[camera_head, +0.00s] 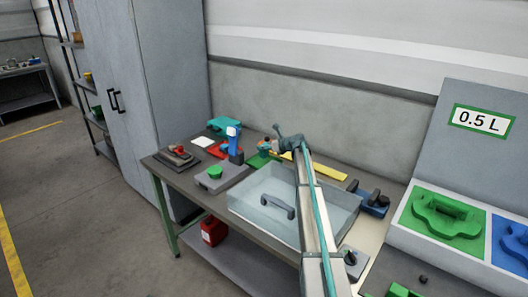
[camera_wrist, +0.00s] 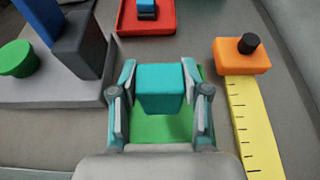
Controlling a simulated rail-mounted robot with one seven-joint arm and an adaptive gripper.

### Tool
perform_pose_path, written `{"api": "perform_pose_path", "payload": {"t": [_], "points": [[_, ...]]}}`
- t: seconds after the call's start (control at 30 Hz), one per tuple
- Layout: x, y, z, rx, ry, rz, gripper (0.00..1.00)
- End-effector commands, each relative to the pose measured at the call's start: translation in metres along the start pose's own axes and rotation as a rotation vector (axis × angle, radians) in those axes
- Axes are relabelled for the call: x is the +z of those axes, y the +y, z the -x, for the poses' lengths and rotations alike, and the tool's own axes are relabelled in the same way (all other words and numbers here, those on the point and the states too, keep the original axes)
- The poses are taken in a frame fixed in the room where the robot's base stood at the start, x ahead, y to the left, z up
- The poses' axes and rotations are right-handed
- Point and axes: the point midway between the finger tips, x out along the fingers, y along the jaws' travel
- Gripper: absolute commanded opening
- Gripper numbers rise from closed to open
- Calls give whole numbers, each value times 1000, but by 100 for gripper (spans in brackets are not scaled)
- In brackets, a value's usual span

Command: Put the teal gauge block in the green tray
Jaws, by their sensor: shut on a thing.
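The teal gauge block (camera_wrist: 160,90) is between the two fingers of my gripper (camera_wrist: 160,95), which is shut on it. The green tray (camera_wrist: 152,130) lies under and around the block in the wrist view, partly hidden by the block and fingers. I cannot tell whether the block touches the tray floor. In the head view the green tray (camera_head: 256,161) shows as a small green patch on the bench, just left of my gripper (camera_head: 275,144).
A red tray (camera_wrist: 128,29) holding a blue block lies beyond. An orange block (camera_wrist: 240,62) with a black knob and a yellow ruler (camera_wrist: 248,125) lie at right. A grey base (camera_wrist: 60,92) with a green button stands at left.

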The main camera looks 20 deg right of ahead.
Motion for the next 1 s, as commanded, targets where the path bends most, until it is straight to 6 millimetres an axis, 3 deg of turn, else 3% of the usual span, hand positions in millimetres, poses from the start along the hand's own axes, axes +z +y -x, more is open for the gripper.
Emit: {"api": "perform_pose_path", "payload": {"t": [0.27, 0.53, 0.87, 0.9, 1.0], "points": [[-8, -8, -14, 0, 1, 0, 8], [-37, -8, -26, 0, 1, -1, 8], [-41, -8, -27, -1, 0, 0, 8], [-41, -8, -27, -1, 0, 0, 48], [-41, -8, -27, 0, 0, 0, 64]]}}
